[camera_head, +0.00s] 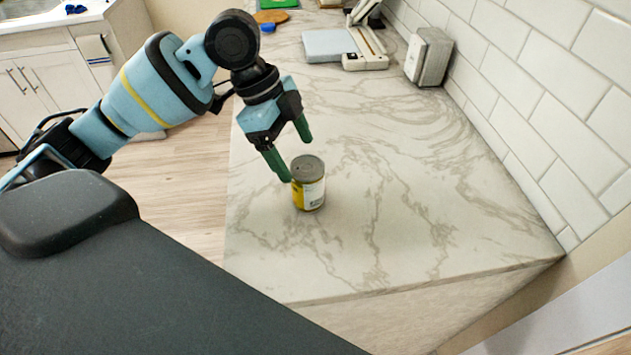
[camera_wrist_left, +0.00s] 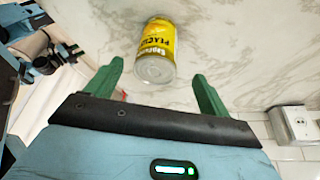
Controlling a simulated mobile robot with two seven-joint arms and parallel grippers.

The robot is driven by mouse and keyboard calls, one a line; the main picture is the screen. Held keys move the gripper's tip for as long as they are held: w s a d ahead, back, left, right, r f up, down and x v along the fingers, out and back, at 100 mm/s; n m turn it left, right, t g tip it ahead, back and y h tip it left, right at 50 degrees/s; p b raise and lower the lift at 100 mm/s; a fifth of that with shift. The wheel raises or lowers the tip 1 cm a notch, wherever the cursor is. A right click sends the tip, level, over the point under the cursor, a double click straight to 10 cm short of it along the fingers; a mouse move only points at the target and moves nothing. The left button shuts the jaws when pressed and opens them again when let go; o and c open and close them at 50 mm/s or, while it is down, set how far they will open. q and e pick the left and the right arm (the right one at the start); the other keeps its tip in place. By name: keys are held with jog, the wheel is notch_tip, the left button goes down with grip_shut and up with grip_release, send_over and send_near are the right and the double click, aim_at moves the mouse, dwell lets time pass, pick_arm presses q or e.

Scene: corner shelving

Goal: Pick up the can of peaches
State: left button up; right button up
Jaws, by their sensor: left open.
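The can of peaches (camera_head: 311,190) stands upright on the marble counter in the head view, with a grey lid and a yellow and white label. In the left wrist view the can (camera_wrist_left: 157,48) shows its yellow label and its grey end, just beyond the fingertips and between their lines. My right gripper is in neither view.
The marble counter (camera_head: 400,215) is clear around the can. A grey box-like appliance (camera_head: 429,56) stands by the tiled wall (camera_head: 540,85). A white-and-grey device (camera_head: 345,48) lies farther back. The counter's left edge drops to a wooden floor (camera_head: 185,180).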

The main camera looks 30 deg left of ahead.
aim_at(300, 164)
pick_arm(q)
jog(key=shift+f, duration=0.1)
jog(key=shift+d+f, duration=0.1)
jog(key=shift+f, duration=0.25)
jog(key=shift+d+f, duration=0.2)
jog(key=shift+f, duration=0.25)
jog(key=shift+d+f, duration=0.15)
jog(key=shift+f, duration=0.15)
jog(key=shift+d+f, duration=0.15)
jog(key=shift+f, duration=0.1)
jog(key=x, duration=0.4)
jog(key=shift+s+d+f, duration=0.1)
jog(key=shift+d+f, duration=0.15)
jog(key=shift+d, duration=0.1)
jog(key=shift+r, duration=0.1)
jog(key=c, duration=1.3)
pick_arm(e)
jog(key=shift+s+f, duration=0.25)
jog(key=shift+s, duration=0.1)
